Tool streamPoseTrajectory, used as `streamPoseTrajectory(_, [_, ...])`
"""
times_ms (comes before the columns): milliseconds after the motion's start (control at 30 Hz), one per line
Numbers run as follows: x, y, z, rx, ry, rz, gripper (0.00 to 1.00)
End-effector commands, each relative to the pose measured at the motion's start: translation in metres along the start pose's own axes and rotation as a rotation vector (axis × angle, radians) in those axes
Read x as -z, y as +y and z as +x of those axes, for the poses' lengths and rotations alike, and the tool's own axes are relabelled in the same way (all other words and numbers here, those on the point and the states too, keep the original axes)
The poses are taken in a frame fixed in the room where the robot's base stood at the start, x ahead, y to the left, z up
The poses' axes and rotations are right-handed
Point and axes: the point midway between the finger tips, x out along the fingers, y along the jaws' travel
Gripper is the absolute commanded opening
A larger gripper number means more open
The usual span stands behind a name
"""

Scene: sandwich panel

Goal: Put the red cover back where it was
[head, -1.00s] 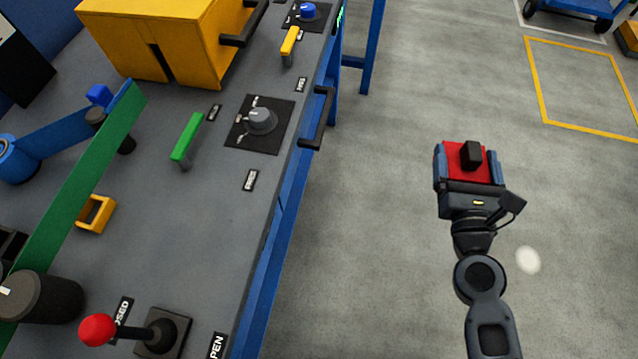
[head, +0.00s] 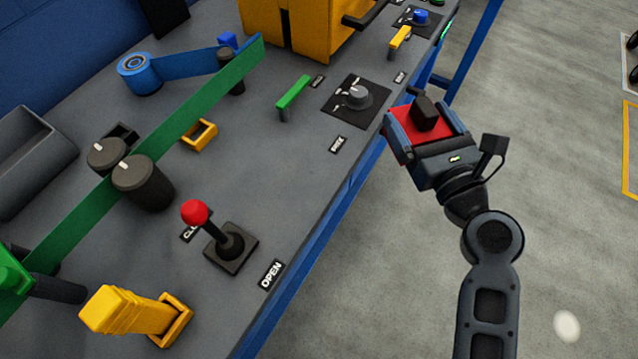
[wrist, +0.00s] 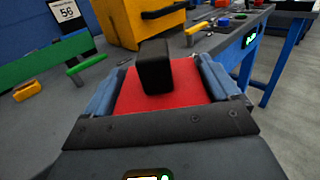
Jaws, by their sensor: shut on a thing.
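The red cover (head: 411,122), a flat red plate with a black block handle, is held in my gripper (head: 424,122). The fingers are shut on it from both sides. In the head view it is beside the bench's front edge, near the grey knob. In the wrist view the red cover (wrist: 190,88) lies between the two blue-grey fingers, with its black handle standing up toward the camera. The dark open recess (head: 122,132) in the bench top is partly hidden behind the grey rollers; I cannot tell whether the cover fits it.
On the grey bench (head: 270,190) stand a red-knobbed lever (head: 195,213), a green strip (head: 185,120), a green handle (head: 293,92), a grey knob (head: 358,95), a yellow box (head: 315,30), an empty yellow frame (head: 199,135) and a yellow block (head: 125,311). Open floor lies right.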

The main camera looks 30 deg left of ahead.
Motion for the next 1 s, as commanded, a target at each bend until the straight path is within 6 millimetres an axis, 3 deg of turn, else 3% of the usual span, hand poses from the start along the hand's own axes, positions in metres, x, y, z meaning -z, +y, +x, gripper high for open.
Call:
streamPoseTrajectory(33, [-0.018, 0.02, 0.018, -0.09, -0.009, -0.004, 0.56])
streamPoseTrajectory(200, [-0.062, 0.089, 0.051, -0.401, -0.008, -0.004, 0.56])
streamPoseTrajectory(300, [-0.082, 0.121, 0.058, -0.55, -0.005, -0.002, 0.56])
streamPoseTrajectory(433, [-0.098, 0.147, 0.06, -0.678, -0.004, -0.001, 0.56])
streamPoseTrajectory(633, [-0.095, 0.168, 0.05, -0.737, 0.002, 0.003, 0.56])
streamPoseTrajectory(1000, [-0.05, 0.221, -0.004, -0.735, 0.002, 0.003, 0.56])
